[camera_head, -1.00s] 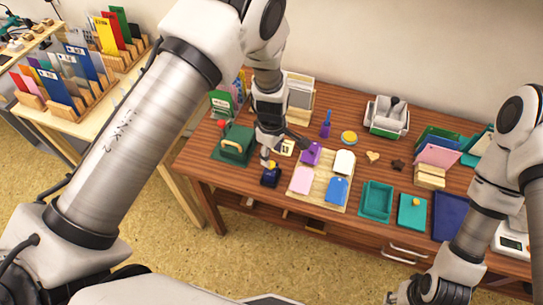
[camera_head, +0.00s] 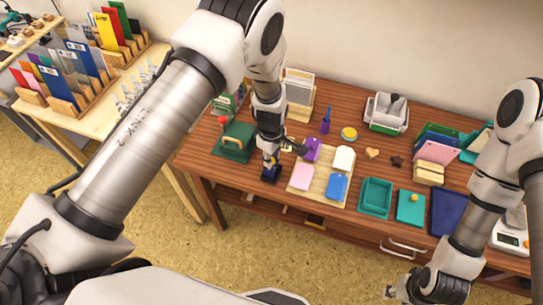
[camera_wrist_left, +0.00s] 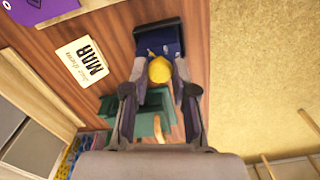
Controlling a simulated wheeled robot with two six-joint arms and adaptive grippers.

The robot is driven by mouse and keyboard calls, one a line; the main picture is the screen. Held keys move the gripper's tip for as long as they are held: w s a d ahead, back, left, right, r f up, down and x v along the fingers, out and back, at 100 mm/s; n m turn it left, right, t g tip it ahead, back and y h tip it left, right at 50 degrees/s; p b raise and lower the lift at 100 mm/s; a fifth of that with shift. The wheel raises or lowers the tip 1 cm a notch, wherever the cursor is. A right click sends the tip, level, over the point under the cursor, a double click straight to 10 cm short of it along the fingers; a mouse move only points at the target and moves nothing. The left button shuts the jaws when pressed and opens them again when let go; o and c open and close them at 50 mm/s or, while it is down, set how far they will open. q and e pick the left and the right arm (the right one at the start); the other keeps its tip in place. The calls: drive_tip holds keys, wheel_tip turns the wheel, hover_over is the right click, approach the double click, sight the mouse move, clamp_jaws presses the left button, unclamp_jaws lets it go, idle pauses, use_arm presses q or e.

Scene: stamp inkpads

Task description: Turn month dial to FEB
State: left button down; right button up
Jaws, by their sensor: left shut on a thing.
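A dark blue date stamp (camera_head: 270,175) stands at the front left of the wooden table. In the left wrist view the stamp (camera_wrist_left: 158,38) shows a round yellow knob (camera_wrist_left: 160,70) on top. My left gripper (camera_head: 270,160) is over the stamp, and in the wrist view its fingers (camera_wrist_left: 161,75) are shut on the yellow knob, one on each side. A small card reading MAR (camera_wrist_left: 82,62) lies beside the stamp. The stamp's own month setting is not readable. My right gripper (camera_head: 405,291) is at the lower right, its fingers too unclear to judge.
A green press (camera_head: 236,142) stands close to the left of the stamp. A light board (camera_head: 320,186) with several coloured pads lies to its right. Teal trays (camera_head: 376,198) and a dark blue pad (camera_head: 449,215) are farther right. The table's front edge is just before the stamp.

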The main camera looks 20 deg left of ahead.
use_arm(q)
drive_tip(key=shift+m, duration=0.5)
idle(0.3)
drive_tip(key=shift+m, duration=1)
drive_tip(key=m, duration=0.2)
drive_tip(key=shift+m, duration=0.3)
drive_tip(key=m+p, duration=0.1)
drive_tip(key=m, duration=0.5)
drive_tip(key=c, duration=0.9)
unclamp_jaws()
